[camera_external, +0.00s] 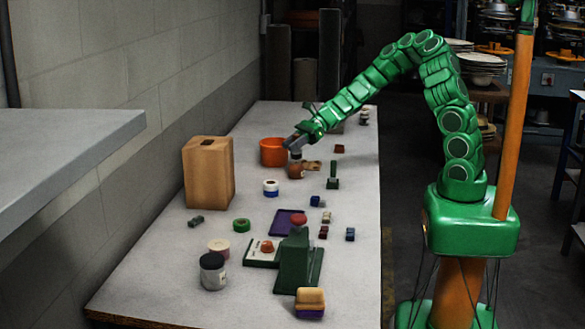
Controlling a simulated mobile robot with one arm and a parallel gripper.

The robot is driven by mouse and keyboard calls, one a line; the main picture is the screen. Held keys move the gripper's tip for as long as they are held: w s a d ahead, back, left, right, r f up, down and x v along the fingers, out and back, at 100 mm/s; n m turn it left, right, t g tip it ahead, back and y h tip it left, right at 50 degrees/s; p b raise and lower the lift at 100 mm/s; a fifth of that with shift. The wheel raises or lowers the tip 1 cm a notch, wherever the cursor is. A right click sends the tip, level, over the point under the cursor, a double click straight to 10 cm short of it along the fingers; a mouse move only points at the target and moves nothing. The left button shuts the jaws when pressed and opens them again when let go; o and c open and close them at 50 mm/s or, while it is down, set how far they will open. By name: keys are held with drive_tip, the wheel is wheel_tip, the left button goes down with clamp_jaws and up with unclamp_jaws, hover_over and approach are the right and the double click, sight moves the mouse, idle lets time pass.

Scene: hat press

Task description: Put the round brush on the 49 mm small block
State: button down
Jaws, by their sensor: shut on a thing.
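My gripper (294,145) is over the far half of the table, just right of the orange tub. It is shut on the dark upper part of a brown round thing, which looks like the round brush (296,170). The brush hangs upright under the fingers; whether its bottom touches the table cannot be told. Several small blocks stand to the right: a reddish one (339,148), a blue one (315,201), a red one (323,232) and another blue one (350,234). Which is the 49 mm small block cannot be told.
An orange tub (272,152) and a wooden block with a slot (208,172) stand to the left. A green stand (298,262), a purple tray (283,224) and a dark jar (212,272) are nearer. A green upright piece (333,175) stands right of the brush.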

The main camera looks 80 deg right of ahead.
drive_tip(key=shift+f, duration=0.85)
drive_tip(key=shift+f, duration=0.2)
drive_tip(key=c, duration=0.9)
unclamp_jaws()
drive_tip(key=shift+o, duration=0.2)
drive_tip(key=shift+r, duration=0.1)
